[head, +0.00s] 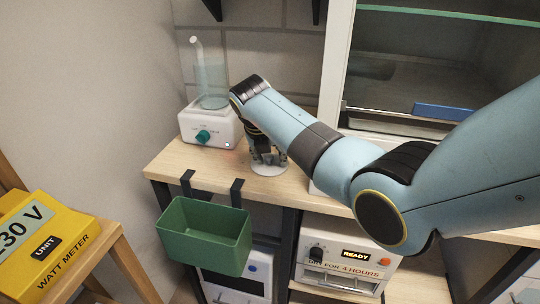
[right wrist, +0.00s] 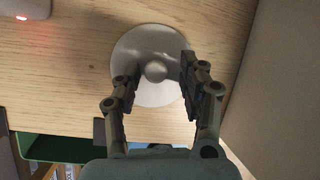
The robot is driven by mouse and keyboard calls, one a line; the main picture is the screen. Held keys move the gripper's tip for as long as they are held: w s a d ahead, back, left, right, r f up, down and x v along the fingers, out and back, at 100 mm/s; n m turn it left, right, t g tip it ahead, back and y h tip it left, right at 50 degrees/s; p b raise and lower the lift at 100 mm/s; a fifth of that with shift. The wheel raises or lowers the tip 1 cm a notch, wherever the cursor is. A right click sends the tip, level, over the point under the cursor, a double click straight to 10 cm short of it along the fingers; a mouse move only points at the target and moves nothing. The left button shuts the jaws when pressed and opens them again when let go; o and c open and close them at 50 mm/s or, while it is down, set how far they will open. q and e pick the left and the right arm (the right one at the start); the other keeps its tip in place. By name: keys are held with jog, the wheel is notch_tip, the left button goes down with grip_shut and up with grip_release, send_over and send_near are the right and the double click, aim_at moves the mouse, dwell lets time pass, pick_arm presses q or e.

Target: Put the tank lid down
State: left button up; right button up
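The tank lid (right wrist: 150,97) is a pale grey disc with a round knob (right wrist: 155,71) at its centre. It appears to lie flat on the wooden worktop (head: 183,162), near the front edge, and shows in the head view (head: 269,171) under my right gripper (head: 266,156). In the right wrist view my right gripper (right wrist: 157,85) is open, its fingers apart on either side of the knob with gaps between. The clear tank (head: 210,86) stands open-topped on a white base unit (head: 205,128) with a teal dial, left of the lid. My left gripper is not in view.
A green bin (head: 204,236) hangs from the worktop's front edge. A white cabinet with a glass front (head: 334,62) stands to the right. A yellow watt meter (head: 50,245) sits on a stool at lower left.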

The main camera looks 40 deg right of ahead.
jog(key=shift+r, duration=0.1)
jog(key=shift+a+r, duration=0.15)
jog(key=shift+r, duration=0.15)
jog(key=p+v, duration=0.1)
jog(key=v, duration=1)
jog(key=shift+p, duration=0.3)
jog(key=shift+s+r, duration=0.1)
